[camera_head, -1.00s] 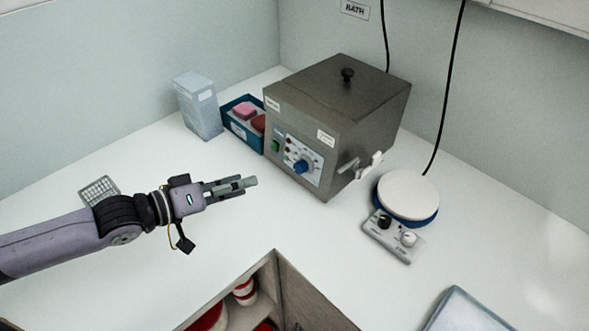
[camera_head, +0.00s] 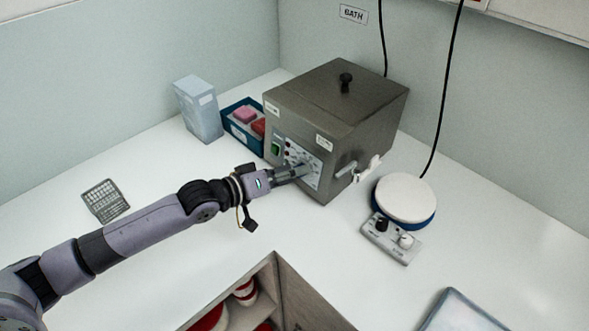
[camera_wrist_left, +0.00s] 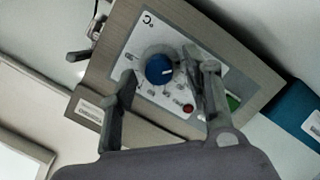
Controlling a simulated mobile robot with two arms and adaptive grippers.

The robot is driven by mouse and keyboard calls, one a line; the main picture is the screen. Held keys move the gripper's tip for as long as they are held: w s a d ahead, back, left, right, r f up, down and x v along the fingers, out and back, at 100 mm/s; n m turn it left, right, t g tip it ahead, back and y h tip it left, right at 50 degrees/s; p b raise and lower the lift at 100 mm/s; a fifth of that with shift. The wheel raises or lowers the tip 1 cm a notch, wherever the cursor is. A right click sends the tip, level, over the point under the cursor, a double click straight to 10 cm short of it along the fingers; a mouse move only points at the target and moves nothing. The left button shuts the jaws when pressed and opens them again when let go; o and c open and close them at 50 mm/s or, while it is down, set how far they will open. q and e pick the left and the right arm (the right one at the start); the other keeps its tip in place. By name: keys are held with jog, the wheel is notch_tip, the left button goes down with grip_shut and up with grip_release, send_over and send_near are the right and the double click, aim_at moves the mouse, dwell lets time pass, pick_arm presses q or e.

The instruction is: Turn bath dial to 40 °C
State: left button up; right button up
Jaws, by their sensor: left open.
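The water bath (camera_head: 345,100) is a grey metal box with a black-knobbed lid at the back of the counter. Its blue dial (camera_wrist_left: 159,69) with a white pointer mark sits on a pale scale panel (camera_wrist_left: 140,45) in the left wrist view. In the head view my gripper covers the dial. My left gripper (camera_head: 300,171) is at the front panel. In the left wrist view its open fingers (camera_wrist_left: 166,82) stand on either side of the dial; I cannot tell whether they touch it. The exact pointer reading is too small to tell. My right gripper is not in view.
A white drain tap (camera_head: 368,168) sticks out at the bath's right side. A round hotplate (camera_head: 405,197) with knobs stands to the right. A blue bin (camera_head: 231,127) and a pale box (camera_head: 198,108) stand left.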

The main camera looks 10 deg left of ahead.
pick_arm(q)
jog(key=shift+w+d+f, duration=0.15)
jog(key=shift+w+d, duration=0.25)
jog(key=shift+c, duration=0.6)
grip_shut()
